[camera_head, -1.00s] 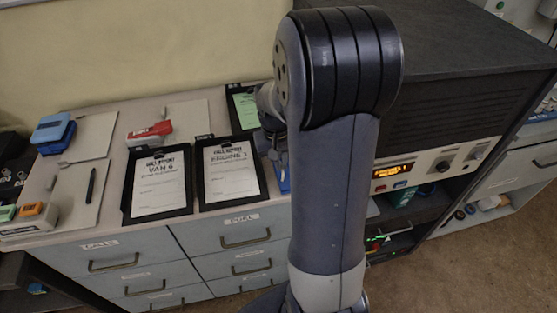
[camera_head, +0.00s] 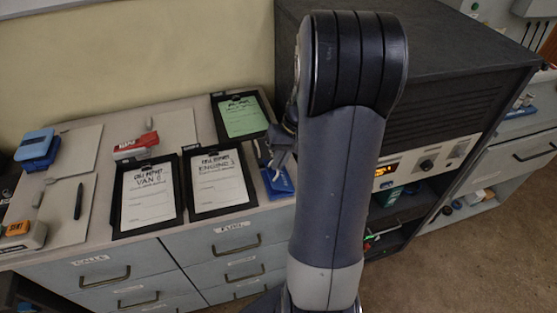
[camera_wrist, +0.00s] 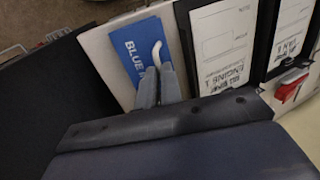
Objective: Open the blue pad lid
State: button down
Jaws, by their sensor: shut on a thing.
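The blue pad (camera_head: 278,182) lies near the front edge of the counter, right of the clipboards and partly hidden by my arm. In the wrist view its flat blue lid (camera_wrist: 128,47) is marked "BLUE". A pale curved piece (camera_wrist: 157,52) stands at the lid's right side, at my fingertips. My gripper (camera_wrist: 160,75) is shut on what looks like this pale piece of the lid. In the head view my gripper (camera_head: 279,152) is just above the pad. I cannot tell whether the lid is raised.
Black clipboards marked Van 6 (camera_head: 149,196) and Engine 1 (camera_head: 219,180) lie left of the pad, with a green-sheet clipboard (camera_head: 240,116) behind. The dark radio console (camera_head: 440,75) stands close on the right.

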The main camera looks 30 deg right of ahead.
jog(key=c, duration=1.6)
grip_release()
jog(key=b+v, duration=0.1)
jog(key=v, duration=0.9)
jog(key=shift+d+r, duration=0.15)
jog(key=shift+r, duration=0.2)
jog(key=p+x, duration=0.1)
jog(key=x, duration=1)
jog(key=shift+a+h, duration=0.25)
jog(key=shift+h, duration=0.05)
jog(key=shift+d, duration=0.1)
